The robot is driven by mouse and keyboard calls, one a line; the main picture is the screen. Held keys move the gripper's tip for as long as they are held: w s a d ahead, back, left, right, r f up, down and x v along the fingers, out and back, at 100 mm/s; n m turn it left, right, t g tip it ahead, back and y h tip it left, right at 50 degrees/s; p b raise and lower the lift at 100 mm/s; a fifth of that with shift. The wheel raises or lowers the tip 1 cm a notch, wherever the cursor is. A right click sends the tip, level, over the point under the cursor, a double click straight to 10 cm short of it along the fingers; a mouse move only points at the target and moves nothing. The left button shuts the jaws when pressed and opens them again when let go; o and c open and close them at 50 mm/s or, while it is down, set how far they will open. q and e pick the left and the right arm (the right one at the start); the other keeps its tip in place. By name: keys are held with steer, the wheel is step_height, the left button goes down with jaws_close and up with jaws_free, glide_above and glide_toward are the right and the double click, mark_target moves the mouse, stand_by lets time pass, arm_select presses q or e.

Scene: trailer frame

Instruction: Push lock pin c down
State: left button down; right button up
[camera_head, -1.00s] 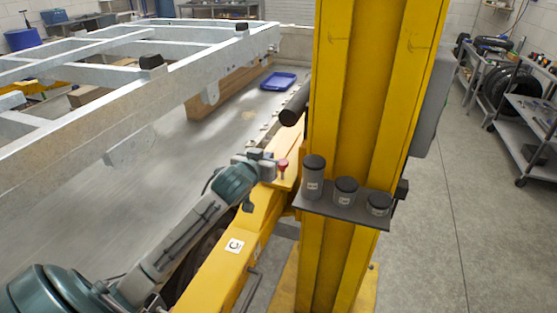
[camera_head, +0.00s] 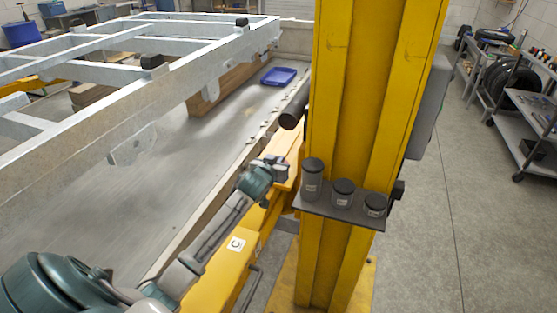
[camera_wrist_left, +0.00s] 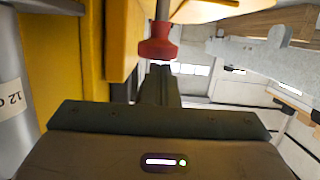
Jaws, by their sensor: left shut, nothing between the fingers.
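The lock pin (camera_wrist_left: 158,48) has a red knob on a metal stem and shows at the top middle of the left wrist view, beside a yellow post. In the head view I cannot make it out; my left gripper appears to cover its place. A white label with a C (camera_head: 236,244) sits on the yellow lift arm (camera_head: 222,272). My left gripper (camera_head: 281,161) is over the far part of that arm, near the column. Its shut, empty fingers (camera_wrist_left: 160,76) end close to the red knob; I cannot tell whether they touch it. My right gripper is out of view.
The yellow column (camera_head: 362,90) stands right of the gripper. Its small shelf (camera_head: 338,213) carries several grey cylinders. The galvanised trailer frame (camera_head: 130,95) lies to the left, above a grey platform with a blue tray (camera_head: 278,77). Open floor is at right.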

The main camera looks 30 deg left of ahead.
arm_select(q)
step_height(320, 180, down, 4)
steer(key=shift+r+b, duration=0.1)
steer(key=shift+b, duration=1)
steer(key=shift+r, duration=0.1)
